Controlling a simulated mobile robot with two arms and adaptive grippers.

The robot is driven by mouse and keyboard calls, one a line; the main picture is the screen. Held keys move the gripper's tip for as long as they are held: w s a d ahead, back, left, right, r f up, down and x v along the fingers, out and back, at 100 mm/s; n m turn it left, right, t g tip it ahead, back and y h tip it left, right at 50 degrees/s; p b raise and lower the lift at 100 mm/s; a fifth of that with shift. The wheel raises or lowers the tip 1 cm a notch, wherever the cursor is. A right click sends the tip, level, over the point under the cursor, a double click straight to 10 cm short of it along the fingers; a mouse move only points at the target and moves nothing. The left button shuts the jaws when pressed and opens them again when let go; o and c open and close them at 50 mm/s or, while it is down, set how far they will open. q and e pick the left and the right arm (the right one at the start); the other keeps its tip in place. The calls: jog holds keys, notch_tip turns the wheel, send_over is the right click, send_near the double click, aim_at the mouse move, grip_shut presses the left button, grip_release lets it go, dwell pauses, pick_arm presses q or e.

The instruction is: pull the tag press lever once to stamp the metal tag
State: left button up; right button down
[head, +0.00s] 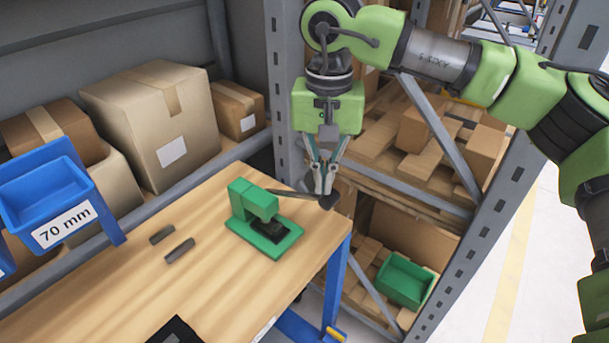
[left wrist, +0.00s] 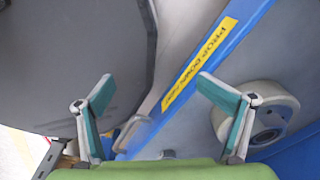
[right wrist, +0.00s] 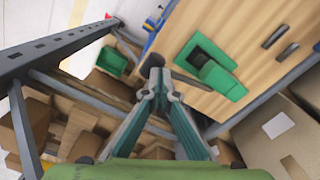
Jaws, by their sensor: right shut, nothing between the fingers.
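The green tag press (head: 252,200) stands near the right end of the wooden table. Its dark lever (head: 290,193) reaches out to the right, ending in a black knob (head: 328,202) by the table edge. My right gripper (head: 324,190) points down at the lever's end with its fingers together; whether they touch the lever is unclear. In the right wrist view its fingertips (right wrist: 154,76) meet beside the press (right wrist: 215,75). A dark bed (head: 270,227) lies under the press head; I cannot make out a tag on it. My left gripper (left wrist: 155,85) is open and empty.
Two dark grey bars (head: 179,250) lie left of the press on the table (head: 120,285). A blue bin labelled 70 mm (head: 55,205) stands at left. Cardboard boxes (head: 155,120) fill the shelf behind. A grey rack upright (head: 470,240) stands right of my right gripper.

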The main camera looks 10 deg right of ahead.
jog(key=shift+s+d+f+b, duration=0.1)
jog(key=shift+f+b, duration=0.25)
jog(key=shift+f, duration=0.15)
jog(key=shift+s+d+f+b, duration=0.1)
jog(key=shift+f+b, duration=0.2)
jog(key=shift+f, duration=0.45)
jog(key=shift+s+d, duration=0.1)
pick_arm(q)
jog(key=shift+s+d+f, duration=0.25)
jog(key=shift+d+f, duration=0.3)
jog(key=shift+s+d+f, duration=0.25)
jog(key=shift+d+f, duration=0.3)
jog(key=shift+a+f+b, duration=0.1)
jog(key=shift+b, duration=0.25)
pick_arm(e)
jog(key=shift+f, duration=0.1)
